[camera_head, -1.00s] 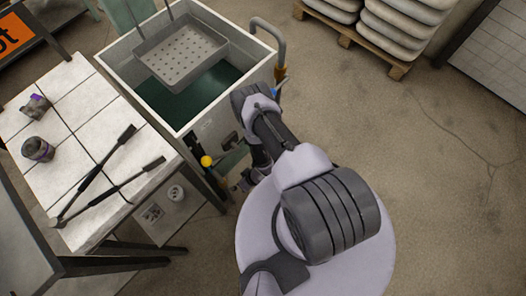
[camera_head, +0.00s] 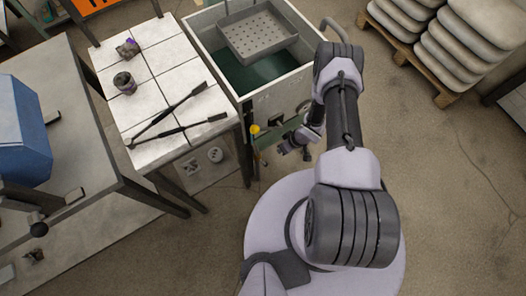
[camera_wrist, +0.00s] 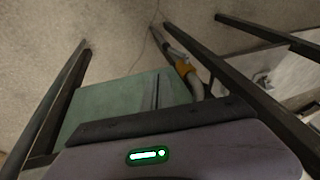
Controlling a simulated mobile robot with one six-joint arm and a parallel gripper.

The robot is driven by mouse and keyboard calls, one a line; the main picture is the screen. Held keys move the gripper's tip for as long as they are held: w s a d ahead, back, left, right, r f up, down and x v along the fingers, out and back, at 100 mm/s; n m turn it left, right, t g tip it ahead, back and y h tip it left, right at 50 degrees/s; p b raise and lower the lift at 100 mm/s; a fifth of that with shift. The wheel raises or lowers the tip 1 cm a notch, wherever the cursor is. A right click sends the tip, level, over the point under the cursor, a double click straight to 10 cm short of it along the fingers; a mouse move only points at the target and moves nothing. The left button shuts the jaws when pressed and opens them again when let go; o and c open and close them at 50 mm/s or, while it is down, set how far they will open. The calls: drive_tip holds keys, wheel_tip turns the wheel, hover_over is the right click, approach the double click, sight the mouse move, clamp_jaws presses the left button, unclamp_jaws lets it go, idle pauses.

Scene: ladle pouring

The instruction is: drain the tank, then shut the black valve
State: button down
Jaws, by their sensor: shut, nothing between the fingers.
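The tank (camera_head: 219,48) is a grey open-topped box at the top middle of the head view, with dark green inside (camera_head: 257,78). A perforated grey tray (camera_head: 258,37) sits at its far side. A small dark part (camera_head: 302,107) on the tank's front wall may be the black valve; whether it is open or shut I cannot tell. A yellow knob (camera_head: 255,129) shows below the tank's front left corner. My gripper (camera_head: 285,149) is shut and empty, in front of the tank and apart from the dark part. Its fingers cannot be made out in the wrist view.
A tiled table (camera_head: 140,98) with two dark long-handled tools (camera_head: 182,101) and a dark cup (camera_head: 125,83) stands left of the tank. A blue object (camera_head: 22,130) is at far left. Stacked sacks (camera_head: 450,50) are at top right.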

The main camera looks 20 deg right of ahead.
drive_tip(key=s+b+x, duration=0.2)
drive_tip(key=b+x, duration=0.4)
drive_tip(key=x, duration=0.7)
drive_tip(key=shift+w+a+f, duration=0.2)
drive_tip(key=shift+w+a, duration=0.1)
drive_tip(key=shift+a, duration=0.1)
